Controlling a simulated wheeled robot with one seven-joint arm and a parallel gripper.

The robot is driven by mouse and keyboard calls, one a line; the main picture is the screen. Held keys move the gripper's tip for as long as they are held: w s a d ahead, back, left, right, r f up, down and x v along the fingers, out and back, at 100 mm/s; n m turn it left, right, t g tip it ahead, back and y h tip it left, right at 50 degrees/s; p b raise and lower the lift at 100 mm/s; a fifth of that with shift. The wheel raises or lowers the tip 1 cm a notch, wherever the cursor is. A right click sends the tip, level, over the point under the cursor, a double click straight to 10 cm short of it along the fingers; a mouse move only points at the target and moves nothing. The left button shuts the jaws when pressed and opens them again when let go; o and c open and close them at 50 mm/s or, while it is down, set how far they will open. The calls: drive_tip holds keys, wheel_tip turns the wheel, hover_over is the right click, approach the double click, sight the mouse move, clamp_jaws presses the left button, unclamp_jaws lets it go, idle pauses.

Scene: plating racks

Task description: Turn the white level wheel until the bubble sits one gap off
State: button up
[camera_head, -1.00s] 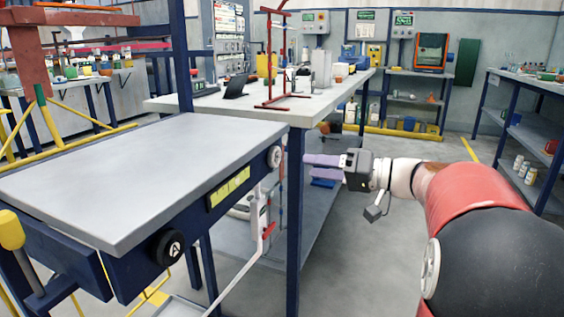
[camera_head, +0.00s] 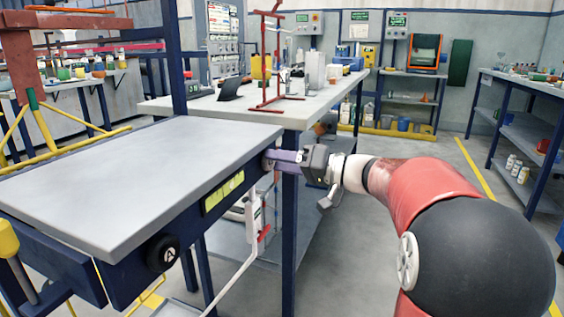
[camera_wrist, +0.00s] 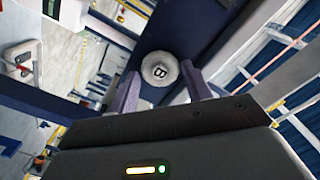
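The white level wheel (camera_wrist: 160,68), marked B, sits on the dark blue apron of the grey-topped table (camera_head: 130,180). In the head view my gripper covers most of it. My gripper (camera_head: 272,159) is at the table's right corner, its purple fingers pointing at the wheel. In the wrist view my gripper (camera_wrist: 160,82) is open, with one finger on each side of the wheel and small gaps showing. The yellow-green level vial (camera_head: 223,194) is on the apron left of the wheel. It has dark marks, but the bubble is too small to place.
A black wheel (camera_head: 162,253) marked A is on the apron nearer to me. A workbench (camera_head: 300,112) with a red stand is close behind. The floor on the right is open.

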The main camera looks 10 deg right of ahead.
drive_tip(key=c, duration=0.6)
drive_tip(key=shift+m, duration=0.4)
drive_tip(key=shift+m+p, duration=4.15)
drive_tip(key=shift+m, duration=5.35)
drive_tip(key=shift+f, duration=0.1)
drive_tip(key=o, duration=0.7)
